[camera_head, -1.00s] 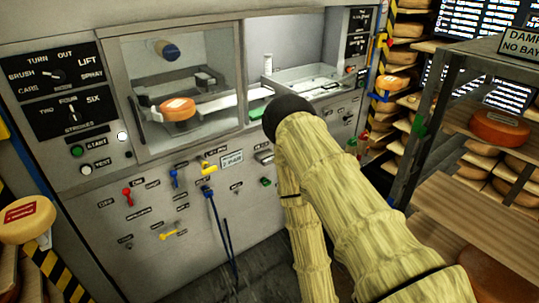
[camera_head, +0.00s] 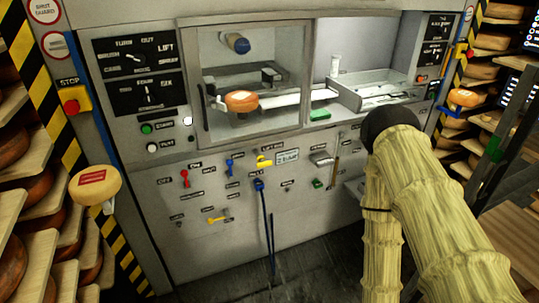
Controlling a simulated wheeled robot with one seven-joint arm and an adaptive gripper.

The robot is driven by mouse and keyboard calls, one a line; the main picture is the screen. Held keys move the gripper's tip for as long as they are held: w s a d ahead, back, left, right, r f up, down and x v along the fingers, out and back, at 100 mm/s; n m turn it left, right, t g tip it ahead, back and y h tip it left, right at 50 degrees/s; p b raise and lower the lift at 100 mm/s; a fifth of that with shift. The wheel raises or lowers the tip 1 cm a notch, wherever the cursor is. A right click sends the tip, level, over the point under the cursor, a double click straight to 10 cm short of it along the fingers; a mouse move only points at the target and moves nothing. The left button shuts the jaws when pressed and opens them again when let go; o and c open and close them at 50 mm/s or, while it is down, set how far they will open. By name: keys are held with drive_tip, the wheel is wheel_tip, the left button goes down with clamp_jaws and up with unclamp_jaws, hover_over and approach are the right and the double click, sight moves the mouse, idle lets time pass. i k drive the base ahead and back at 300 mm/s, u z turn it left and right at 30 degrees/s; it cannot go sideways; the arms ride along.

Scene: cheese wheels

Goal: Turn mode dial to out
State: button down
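The mode dial (camera_head: 138,57) is a small dark knob on the upper black panel (camera_head: 112,66) at the upper left of the grey machine. White labels ring it, among them TURN, OUT and LIFT; OUT stands above it to the right. The knob is too small to tell which label it points to. My arm shows at the right, in a straw-yellow sleeve with a black rounded joint, well apart from the dial. My gripper is not in view.
A lower black panel (camera_head: 112,100) holds a second dial (camera_head: 147,89). Green and white buttons sit below it. A red stop button (camera_head: 72,106) and a cheese wheel (camera_head: 95,184) stand left of the machine. Dark floor (camera_head: 300,265) lies in front. Shelves of cheese flank both sides.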

sight(139, 58)
drive_tip(key=k, duration=0.5)
drive_tip(key=u, duration=0.55)
drive_tip(key=i, duration=1.55)
drive_tip(key=z, duration=0.3)
